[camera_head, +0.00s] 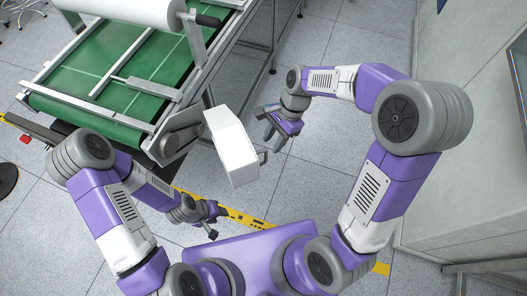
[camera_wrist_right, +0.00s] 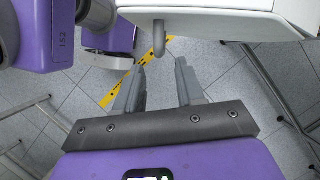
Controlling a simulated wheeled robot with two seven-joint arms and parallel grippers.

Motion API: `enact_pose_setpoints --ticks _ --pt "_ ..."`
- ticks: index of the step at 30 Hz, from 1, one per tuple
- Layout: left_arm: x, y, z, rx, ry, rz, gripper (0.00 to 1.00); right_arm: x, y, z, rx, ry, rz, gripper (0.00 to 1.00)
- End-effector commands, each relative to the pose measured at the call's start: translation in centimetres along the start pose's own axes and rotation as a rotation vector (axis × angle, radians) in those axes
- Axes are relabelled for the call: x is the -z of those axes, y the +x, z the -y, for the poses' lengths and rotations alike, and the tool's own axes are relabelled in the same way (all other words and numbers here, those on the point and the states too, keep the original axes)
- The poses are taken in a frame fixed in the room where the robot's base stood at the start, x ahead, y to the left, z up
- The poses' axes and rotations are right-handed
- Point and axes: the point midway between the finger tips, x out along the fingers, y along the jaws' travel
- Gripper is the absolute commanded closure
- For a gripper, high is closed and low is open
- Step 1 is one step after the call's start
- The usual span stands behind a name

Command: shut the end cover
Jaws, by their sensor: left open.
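The white end cover (camera_head: 230,148) stands out at an angle from the near end of the green conveyor frame, so it is open. Its small grey handle (camera_head: 263,156) is on its right side. In the right wrist view the cover (camera_wrist_right: 215,20) spans the top, with the handle (camera_wrist_right: 159,40) hanging from it. My right gripper (camera_head: 268,138) is beside the cover's right side. Its fingers (camera_wrist_right: 160,65) are apart and empty, with the handle just beyond the tips, not between them. My left gripper (camera_head: 212,226) is open and low, below the cover, touching nothing visible.
The conveyor (camera_head: 105,95) with its green belt and white roll (camera_head: 135,10) fills the upper left. A wall (camera_head: 470,120) stands at the right.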

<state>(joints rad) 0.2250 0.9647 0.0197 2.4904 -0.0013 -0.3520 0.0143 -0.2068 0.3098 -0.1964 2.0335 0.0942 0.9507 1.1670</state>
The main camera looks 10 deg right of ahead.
Motion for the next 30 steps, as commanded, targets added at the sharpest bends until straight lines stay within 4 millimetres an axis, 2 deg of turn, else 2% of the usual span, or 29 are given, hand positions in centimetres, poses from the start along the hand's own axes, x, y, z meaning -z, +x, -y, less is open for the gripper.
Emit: enact_pose_setpoints --ticks 5,12,16,21,28,30 --pt "0.0 0.8 0.3 0.0 0.0 0.0 0.57 0.1 1.4 0.0 -0.002 0.006 0.002 0.62" --pt "0.1 2.4 0.9 0.0 0.0 0.0 0.57 0.1 5.4 -0.1 -0.004 0.005 0.003 0.62" --pt "0.1 2.9 1.1 0.0 0.0 0.0 0.57 0.1 6.8 -0.1 -0.002 0.005 0.002 0.62" --pt "0.1 3.1 1.2 0.0 0.0 0.0 0.57 0.0 7.6 0.0 -0.001 0.004 0.001 0.62" --pt "0.1 3.1 1.1 0.0 0.0 0.0 0.57 0.0 7.5 0.0 -0.001 0.004 0.001 0.62" --pt "0.1 3.1 1.1 0.0 0.0 0.0 0.57 0.0 7.5 0.0 0.0 0.004 0.001 0.73"
